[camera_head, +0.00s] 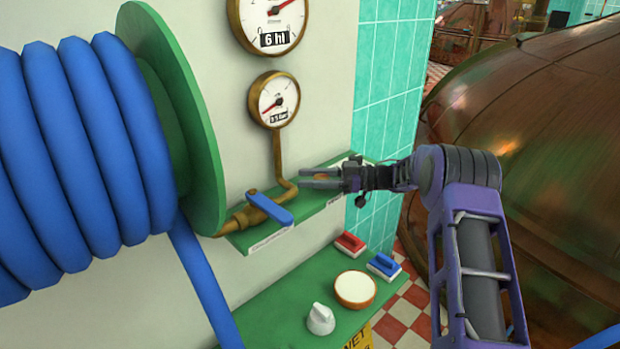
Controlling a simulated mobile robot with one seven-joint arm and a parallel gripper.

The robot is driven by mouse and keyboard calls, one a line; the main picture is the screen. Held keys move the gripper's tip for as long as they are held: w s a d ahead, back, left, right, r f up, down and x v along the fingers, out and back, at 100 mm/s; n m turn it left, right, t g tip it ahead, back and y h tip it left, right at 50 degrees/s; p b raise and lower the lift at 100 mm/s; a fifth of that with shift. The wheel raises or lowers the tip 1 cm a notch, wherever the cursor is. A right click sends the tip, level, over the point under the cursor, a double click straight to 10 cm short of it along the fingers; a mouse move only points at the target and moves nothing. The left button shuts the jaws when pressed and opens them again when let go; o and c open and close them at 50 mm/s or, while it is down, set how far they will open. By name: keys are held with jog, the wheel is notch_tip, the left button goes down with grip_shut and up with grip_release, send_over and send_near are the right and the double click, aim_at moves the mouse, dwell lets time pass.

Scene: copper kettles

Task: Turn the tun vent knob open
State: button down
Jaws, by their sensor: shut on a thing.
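My gripper (318,180) reaches in from the right, level, over the upper green ledge (312,207) on the pale wall. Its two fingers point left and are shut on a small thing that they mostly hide. This is at the right part of the ledge, above a second white label, and I take it for the tun vent knob. I cannot read the label or see how far the knob is turned.
Left of my gripper are a brass pipe (277,155) with a blue valve lever (270,207), two gauges and a blue hose reel (170,110). Below, a lower green shelf holds a white knob (320,319), a round button (354,289) and two switches. A copper vessel (540,130) stands right.

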jog(key=shift+c, duration=1.5)
grip_release()
jog(key=d, duration=1.7)
jog(key=shift+w+d, duration=0.15)
jog(key=shift+d, duration=0.05)
